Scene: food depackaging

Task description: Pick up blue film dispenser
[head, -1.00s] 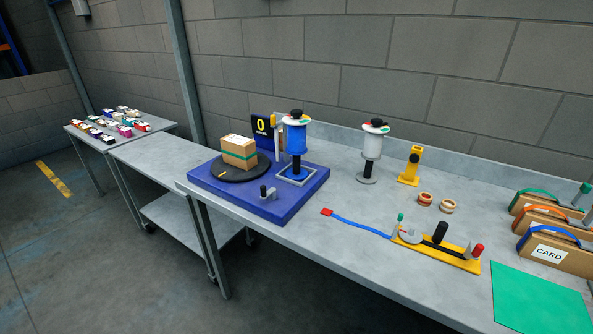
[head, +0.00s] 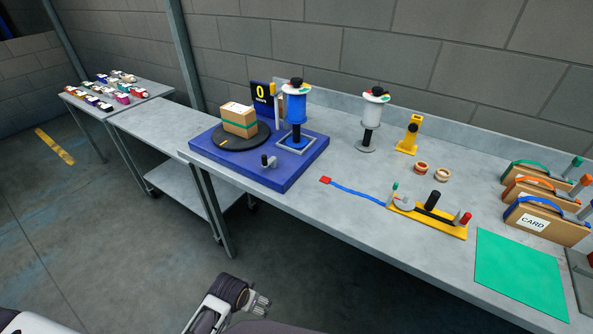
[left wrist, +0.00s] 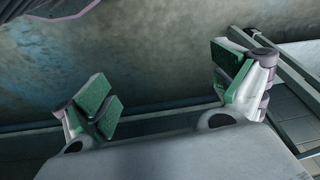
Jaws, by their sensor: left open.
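The blue film dispenser (head: 295,110) stands upright in a square metal frame on the blue base (head: 247,185), with a white disc and black knob on top. My left gripper (head: 262,303) is low at the bottom of the head view, in front of the table and well apart from the dispenser. In the left wrist view its green-padded fingers (left wrist: 165,90) are spread wide with nothing between them. My right gripper is not in view.
A carton (head: 239,120) sits on the black turntable beside the dispenser. A white film dispenser (head: 371,125), a yellow stand (head: 410,135), tape rolls (head: 442,175) and a yellow strapping tool (head: 430,219) are on the table (head: 330,215). A green mat (head: 520,272) lies front right.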

